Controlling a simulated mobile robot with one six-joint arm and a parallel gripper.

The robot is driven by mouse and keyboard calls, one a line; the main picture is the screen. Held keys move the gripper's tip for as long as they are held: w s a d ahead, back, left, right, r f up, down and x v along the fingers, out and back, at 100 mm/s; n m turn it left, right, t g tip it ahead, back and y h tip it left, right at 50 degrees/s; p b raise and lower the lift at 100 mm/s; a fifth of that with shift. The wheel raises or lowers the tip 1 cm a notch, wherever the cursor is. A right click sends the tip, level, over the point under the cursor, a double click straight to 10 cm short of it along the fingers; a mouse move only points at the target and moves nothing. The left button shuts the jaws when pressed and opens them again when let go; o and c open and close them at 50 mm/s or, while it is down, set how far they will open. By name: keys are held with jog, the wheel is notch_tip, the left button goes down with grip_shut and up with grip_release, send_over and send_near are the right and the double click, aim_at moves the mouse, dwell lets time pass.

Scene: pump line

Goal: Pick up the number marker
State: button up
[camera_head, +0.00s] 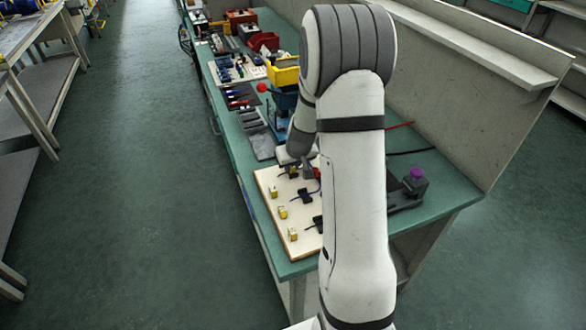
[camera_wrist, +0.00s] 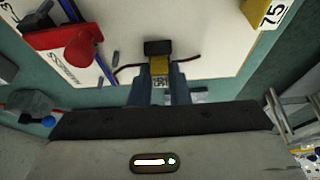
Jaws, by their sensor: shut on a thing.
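The number marker (camera_wrist: 159,68) is a small yellow block with a white printed label. In the wrist view it sits between the two fingers of my gripper (camera_wrist: 160,88), which is shut on it. A black clip (camera_wrist: 158,47) with dark wires lies just beyond the marker. I cannot tell whether the marker touches the board below. In the head view my gripper (camera_head: 299,168) is low over the far part of the pale board (camera_head: 264,179), partly hidden by my arm.
Other yellow markers (camera_head: 282,212) stand along the board's left side; one labelled 75 (camera_wrist: 262,12) shows top right in the wrist view. A red part (camera_wrist: 82,50) is at left there. A yellow bin (camera_head: 284,73) and tools crowd the far bench. A purple-knobbed device (camera_head: 415,180) stands right.

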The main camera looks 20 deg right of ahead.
grip_shut()
notch_tip(320, 180, up, 8)
jog(key=shift+f+p, duration=0.1)
jog(key=shift+p, duration=0.2)
jog(key=w+a+r, duration=0.1)
jog(key=a+r, duration=0.1)
jog(key=a, duration=0.6)
notch_tip(320, 180, down, 6)
jog(key=shift+a+r, duration=0.1)
jog(key=shift+r, duration=0.05)
jog(key=shift+f, duration=2.05)
